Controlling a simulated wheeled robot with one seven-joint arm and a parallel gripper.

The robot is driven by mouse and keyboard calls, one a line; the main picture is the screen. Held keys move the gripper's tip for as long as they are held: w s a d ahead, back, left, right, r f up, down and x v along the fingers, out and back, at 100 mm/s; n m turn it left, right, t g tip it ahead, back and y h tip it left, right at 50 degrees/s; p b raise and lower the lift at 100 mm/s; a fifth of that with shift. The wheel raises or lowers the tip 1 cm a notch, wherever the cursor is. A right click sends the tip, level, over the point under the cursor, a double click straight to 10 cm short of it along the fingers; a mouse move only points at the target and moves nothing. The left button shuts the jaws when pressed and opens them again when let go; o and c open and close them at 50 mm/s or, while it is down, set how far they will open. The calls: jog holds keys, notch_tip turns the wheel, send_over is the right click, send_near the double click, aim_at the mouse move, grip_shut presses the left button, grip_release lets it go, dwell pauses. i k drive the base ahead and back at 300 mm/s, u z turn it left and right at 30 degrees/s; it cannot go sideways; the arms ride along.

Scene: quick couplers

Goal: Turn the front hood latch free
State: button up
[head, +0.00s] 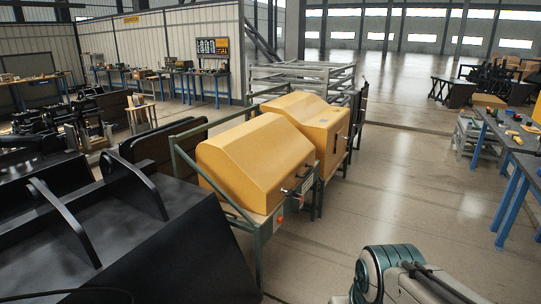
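The front yellow hood (250,158) sits on a green-grey frame near the middle of the view. It looks closed. A small dark latch or handle (287,192) sticks out low on its right-hand face. It is too small to tell which way it is turned. A second yellow hood (318,122) stands just behind. Part of my arm, with a teal joint, shows at the bottom right, apart from the hoods. My gripper's fingers are not in view.
A large black bucket-like attachment (150,240) fills the lower left, close to the hood frame. Open concrete floor (400,190) lies right of the hoods. Blue-legged workbenches (507,195) stand at the right edge. A grey metal rack (300,75) stands behind the hoods.

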aim_at(287, 194)
jog(key=z, duration=0.05)
jog(key=i, duration=2.45)
jog(key=z, duration=0.2)
